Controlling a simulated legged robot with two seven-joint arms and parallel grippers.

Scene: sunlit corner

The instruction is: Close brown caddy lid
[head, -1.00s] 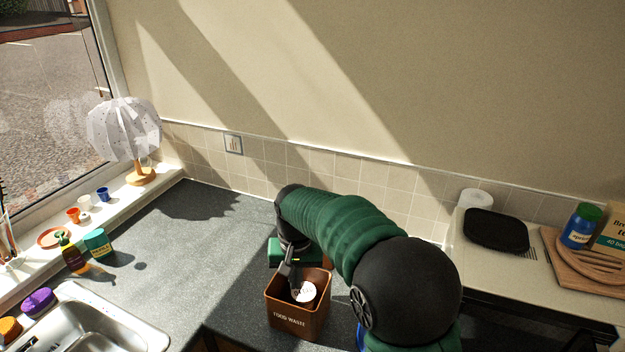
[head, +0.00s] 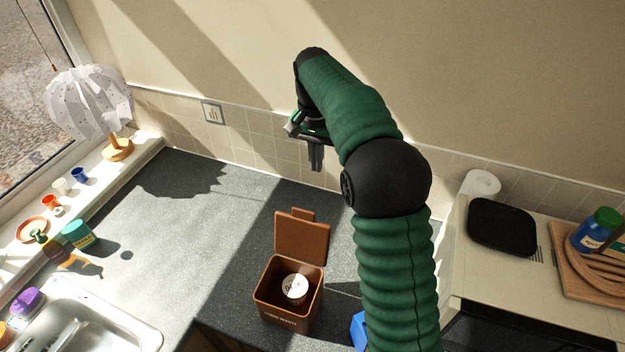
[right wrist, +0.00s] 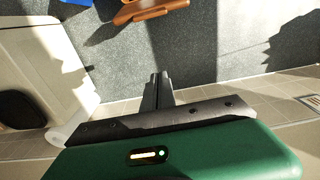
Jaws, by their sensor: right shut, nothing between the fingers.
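The brown caddy (head: 287,314), lettered as food waste, stands on the dark grey counter at lower centre. Its lid (head: 301,238) is open and stands up at the back edge. A white round item (head: 295,287) lies inside the caddy. In the right wrist view part of the brown lid (right wrist: 150,9) shows at the top edge. My right gripper (head: 316,166) is above and behind the lid, near the tiled wall, apart from the caddy. Its fingers (right wrist: 158,80) are together and empty. My left gripper is out of view.
A blue object (head: 358,330) stands right of the caddy, partly behind my right arm. The sink (head: 95,325), a teal box (head: 78,234) and a bottle (head: 58,251) are at the left. A pale worktop (head: 460,270) with a black item (head: 501,226) is at the right. The counter left of the caddy is clear.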

